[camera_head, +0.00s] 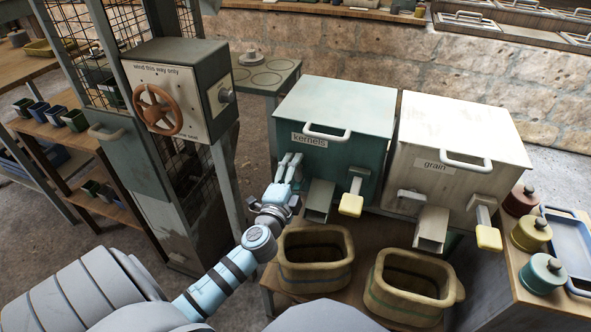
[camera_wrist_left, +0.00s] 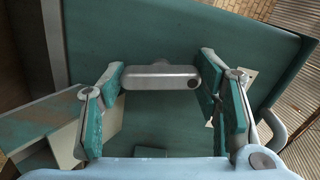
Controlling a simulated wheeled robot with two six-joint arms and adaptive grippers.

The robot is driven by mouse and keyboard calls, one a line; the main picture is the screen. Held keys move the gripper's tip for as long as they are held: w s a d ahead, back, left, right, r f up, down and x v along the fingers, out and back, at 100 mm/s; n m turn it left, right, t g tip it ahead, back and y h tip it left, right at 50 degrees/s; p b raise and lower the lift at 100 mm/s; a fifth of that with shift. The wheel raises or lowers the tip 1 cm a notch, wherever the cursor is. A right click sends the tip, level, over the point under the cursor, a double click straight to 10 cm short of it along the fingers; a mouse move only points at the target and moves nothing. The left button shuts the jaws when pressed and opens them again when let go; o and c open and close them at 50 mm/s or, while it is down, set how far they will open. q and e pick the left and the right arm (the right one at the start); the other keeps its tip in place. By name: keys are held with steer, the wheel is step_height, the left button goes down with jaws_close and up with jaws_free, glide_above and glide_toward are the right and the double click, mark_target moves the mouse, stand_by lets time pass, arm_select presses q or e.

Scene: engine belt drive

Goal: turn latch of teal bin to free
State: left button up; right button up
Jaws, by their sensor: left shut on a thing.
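The teal bin (camera_head: 345,97) is labelled "kernels" and stands at the center of the head view, with its lid down and a white handle at the front. My left gripper (camera_head: 290,161) is at the left of its front face, below the label. In the left wrist view, my gripper (camera_wrist_left: 162,80) is shut on a grey latch bar (camera_wrist_left: 160,77), held lengthwise between its two fingers. The latch lies across the picture, roughly level, against the teal front. In the head view my fingers hide the latch. My right gripper is not in view.
A white "grain" bin (camera_head: 457,128) stands close to the right. Chutes and yellow-tipped levers (camera_head: 351,205) stick out from both fronts. Two woven baskets (camera_head: 316,258) sit below. A post with an orange handwheel (camera_head: 158,109) stands to the left.

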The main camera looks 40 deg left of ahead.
arm_select(q)
steer(key=shift+m+p, duration=0.3)
steer(key=shift+m, duration=1)
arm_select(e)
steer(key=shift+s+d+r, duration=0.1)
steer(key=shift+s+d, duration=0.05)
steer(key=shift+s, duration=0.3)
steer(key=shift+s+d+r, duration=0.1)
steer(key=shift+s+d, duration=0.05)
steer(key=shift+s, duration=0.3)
arm_select(q)
steer(key=o, duration=1.2)
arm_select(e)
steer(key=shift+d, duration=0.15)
arm_select(q)
steer(key=v, duration=1.2)
